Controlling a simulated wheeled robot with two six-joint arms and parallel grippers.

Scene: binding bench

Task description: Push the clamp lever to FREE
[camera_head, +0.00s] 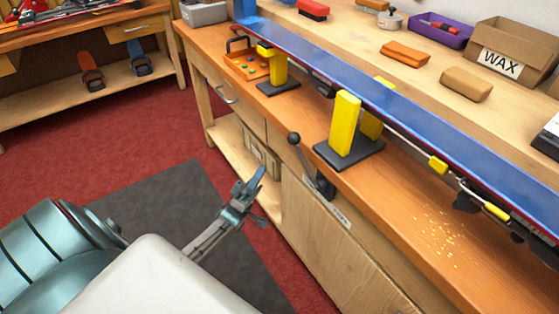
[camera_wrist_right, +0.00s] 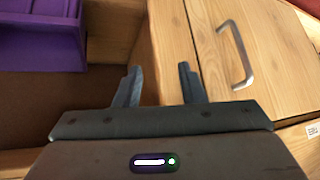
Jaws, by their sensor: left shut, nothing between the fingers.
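The clamp lever (camera_head: 303,159) is a dark rod with a black ball knob at its upper end, on the front edge of the bench. It leans up and to the left from a dark pivot (camera_head: 323,187). A small white label (camera_head: 341,217) is on the bench front just below and right of the pivot; I cannot read its lettering with certainty. My left gripper (camera_head: 259,176) is shut and empty, to the left of the lever and apart from it. My right gripper (camera_wrist_right: 159,84) is open and empty in the right wrist view, with no lever visible there.
A blue ski or board (camera_head: 400,100) lies along the bench over yellow-and-black supports (camera_head: 345,125). An orange tray (camera_head: 243,65) sits at the far end. The right wrist view shows a purple bin (camera_wrist_right: 40,40) and a drawer handle (camera_wrist_right: 238,55). Floor left of the bench is open.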

